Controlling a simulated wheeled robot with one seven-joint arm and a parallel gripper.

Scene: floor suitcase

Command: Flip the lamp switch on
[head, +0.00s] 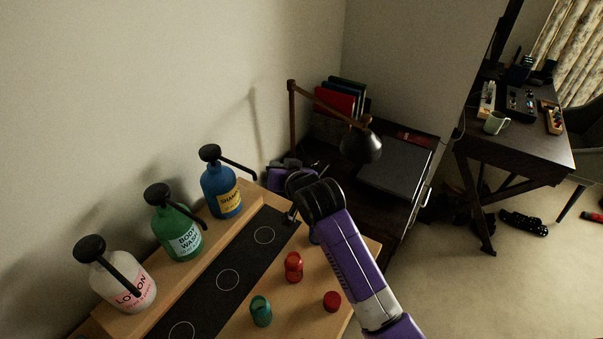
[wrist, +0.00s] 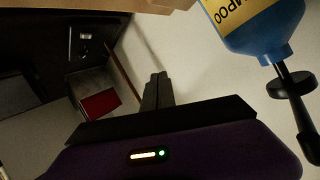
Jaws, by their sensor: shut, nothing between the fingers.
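The desk lamp has a brown jointed arm (head: 292,115) and a black shade (head: 360,146). It stands at the dark furniture in the back corner. Its base is hidden behind my arm in the head view. A small pale fitting (wrist: 85,37) shows on a dark surface in the wrist view; I cannot tell whether it is the lamp switch. My gripper (wrist: 157,78) is shut and empty, its fingers pointing toward the pale wall. In the head view its purple body shows beyond the wooden stand, left of the shade, with the fingertips hidden.
Blue shampoo (head: 221,190), green body wash (head: 178,225) and white lotion (head: 120,280) pump bottles line the wooden stand's raised back. The shampoo is close in the wrist view (wrist: 255,30). Small red (head: 293,268) and green (head: 261,311) pieces stand in front. Books (head: 338,99) stand behind the lamp.

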